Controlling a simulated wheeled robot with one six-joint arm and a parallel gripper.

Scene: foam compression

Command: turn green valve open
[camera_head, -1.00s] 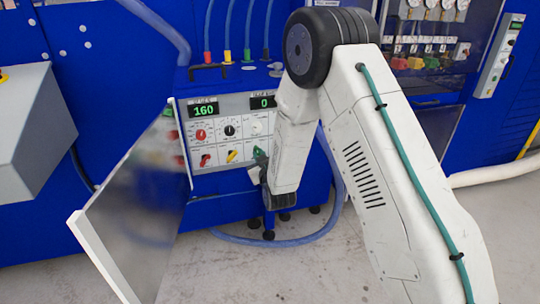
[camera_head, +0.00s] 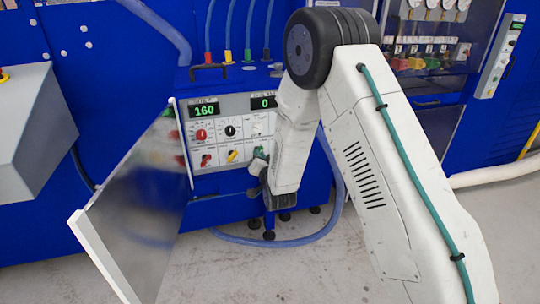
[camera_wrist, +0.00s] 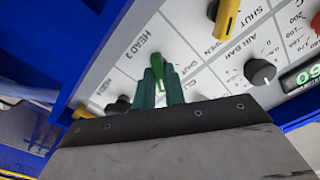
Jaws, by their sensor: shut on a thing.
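The green valve (camera_wrist: 161,72) is a small lever handle on the white control panel, in the column with the label HEAD 3 in the wrist view. My gripper (camera_wrist: 160,78) is shut on it, with one dark green finger on each side of the handle. In the head view my gripper (camera_head: 258,160) is at the lower right of the panel, and my arm partly covers that area. The handle's base and the exact finger contact are hidden.
A yellow valve (camera_head: 232,156) and a red valve (camera_head: 206,160) sit left of the gripper on the same panel. Black knobs (camera_head: 230,130) and digital displays (camera_head: 203,110) are above. An open panel door (camera_head: 135,215) stands at the left. Blue hoses run around the cabinet.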

